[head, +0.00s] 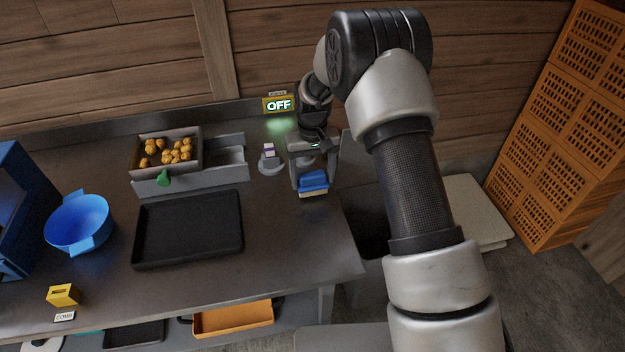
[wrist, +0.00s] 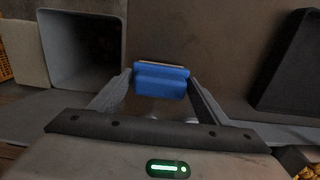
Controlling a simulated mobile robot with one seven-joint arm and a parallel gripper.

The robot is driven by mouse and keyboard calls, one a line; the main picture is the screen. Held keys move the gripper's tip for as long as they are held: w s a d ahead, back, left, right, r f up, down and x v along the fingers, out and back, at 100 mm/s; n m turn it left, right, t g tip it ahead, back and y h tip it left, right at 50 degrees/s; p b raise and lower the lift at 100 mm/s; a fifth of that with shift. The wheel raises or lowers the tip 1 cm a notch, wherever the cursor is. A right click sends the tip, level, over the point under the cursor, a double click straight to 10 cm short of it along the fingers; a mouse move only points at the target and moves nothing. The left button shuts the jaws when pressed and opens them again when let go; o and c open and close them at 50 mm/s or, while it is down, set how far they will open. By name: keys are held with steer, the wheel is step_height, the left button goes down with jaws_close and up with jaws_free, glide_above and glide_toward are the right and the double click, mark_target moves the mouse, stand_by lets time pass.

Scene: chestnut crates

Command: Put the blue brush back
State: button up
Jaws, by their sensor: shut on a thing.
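The blue brush (head: 314,180) has a blue body with a pale bristle edge along the bottom. My gripper (head: 312,174) is shut on it, with one finger on each side, near the right end of the counter. In the wrist view the brush (wrist: 161,80) sits between the two fingertips (wrist: 160,84), its pale edge facing away from my palm. It appears to be above the counter; I cannot tell whether it touches. No marked place for the brush can be made out.
A black tray (head: 189,265) lies left of the brush. Behind it are a crate (head: 133,163) of chestnuts and a grey holder (head: 232,174). A small purple-and-white item (head: 269,149) stands on a round base. A blue bowl (head: 80,222) and yellow block (head: 63,294) are farther left.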

steer(key=shift+f, duration=0.65)
steer(key=shift+f, duration=0.15)
steer(key=o, duration=1)
